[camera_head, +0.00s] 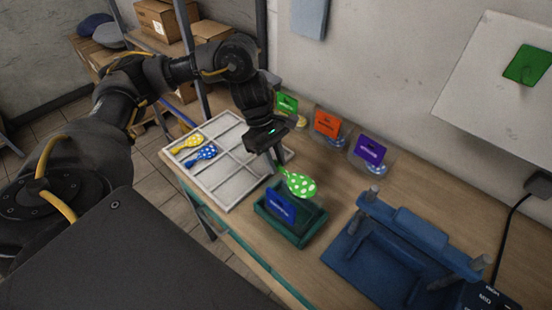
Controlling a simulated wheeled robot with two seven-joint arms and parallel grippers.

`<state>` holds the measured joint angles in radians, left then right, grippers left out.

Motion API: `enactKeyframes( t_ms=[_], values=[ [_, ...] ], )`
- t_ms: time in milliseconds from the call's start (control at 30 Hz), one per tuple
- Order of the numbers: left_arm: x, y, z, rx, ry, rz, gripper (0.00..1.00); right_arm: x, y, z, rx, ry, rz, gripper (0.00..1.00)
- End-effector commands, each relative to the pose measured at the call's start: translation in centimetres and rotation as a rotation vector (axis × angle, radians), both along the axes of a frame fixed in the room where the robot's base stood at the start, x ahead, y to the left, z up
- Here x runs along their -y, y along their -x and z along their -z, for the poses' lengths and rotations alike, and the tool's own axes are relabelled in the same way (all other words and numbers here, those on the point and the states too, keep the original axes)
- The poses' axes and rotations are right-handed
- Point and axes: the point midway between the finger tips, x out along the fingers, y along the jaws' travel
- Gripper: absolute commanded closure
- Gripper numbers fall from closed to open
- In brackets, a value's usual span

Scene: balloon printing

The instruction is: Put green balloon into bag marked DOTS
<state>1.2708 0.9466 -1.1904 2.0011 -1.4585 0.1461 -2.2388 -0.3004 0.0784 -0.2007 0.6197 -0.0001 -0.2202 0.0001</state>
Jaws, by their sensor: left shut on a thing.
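The green balloon (302,187) has white dots. My left gripper (279,166) is shut on its narrow end, and the balloon sticks out to the right and downward. From this angle it appears over the far edge of a dark green tray (310,232) that has a blue card (280,206); I cannot tell its exact height. Three small clear bags stand along the wall, with a green card (287,104), an orange card (326,123) and a purple card (371,151). The print on the cards is too small to read, so I cannot tell which is marked DOTS. My right gripper is not in view.
A white divided tray (238,193) holds a yellow balloon (187,144) and a blue balloon (202,154), both patterned. A blue press-like stand (345,258) with posts fills the right front of the table. Bare wood (336,182) lies between the dark green tray and the bags.

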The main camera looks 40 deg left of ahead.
Motion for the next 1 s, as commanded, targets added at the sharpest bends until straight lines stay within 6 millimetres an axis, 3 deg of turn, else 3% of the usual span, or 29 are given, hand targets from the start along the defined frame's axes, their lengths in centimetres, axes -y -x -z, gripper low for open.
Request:
enactKeyframes(
  t_ms=[267,467,1000],
  values=[
    [0.0,0.0,0.4,0.0,-0.001,0.004,0.9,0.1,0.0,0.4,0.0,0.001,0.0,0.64],
    [0.0,0.0,1.9,-0.001,-0.001,0.004,0.9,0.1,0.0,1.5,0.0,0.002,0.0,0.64],
    [0.0,0.0,8.7,0.001,-0.001,0.004,0.9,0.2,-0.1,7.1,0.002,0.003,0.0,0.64]
  ],
)
